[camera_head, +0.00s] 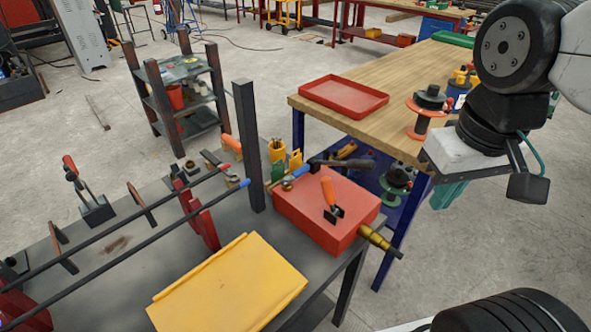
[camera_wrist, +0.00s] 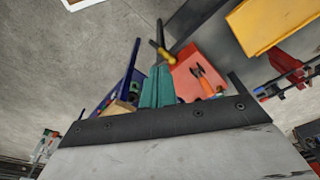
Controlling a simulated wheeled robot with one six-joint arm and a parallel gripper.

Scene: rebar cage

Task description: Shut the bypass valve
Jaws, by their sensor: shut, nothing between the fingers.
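A red box (camera_head: 300,213) sits on the dark metal bench, with an orange-handled lever or tool (camera_head: 328,190) upright on its top. A brass fitting with a dark end (camera_head: 378,240) sticks out from its right side. A blue-handled piece (camera_head: 300,171) lies at its back left edge. I cannot tell for sure which part is the bypass valve. My gripper (camera_head: 447,194) is shut and empty, right of the box and apart from it. In the wrist view its teal fingers (camera_wrist: 160,78) point toward the red box (camera_wrist: 188,66), orange handle (camera_wrist: 205,80) and brass fitting (camera_wrist: 164,52).
A wooden-topped table (camera_head: 360,85) with a red tray (camera_head: 343,97) and spools stands behind. A dark upright post (camera_head: 249,145) rises left of the box. Long bars (camera_head: 120,235) cross the bench at left. A yellow folder-like object (camera_head: 230,285) lies in front.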

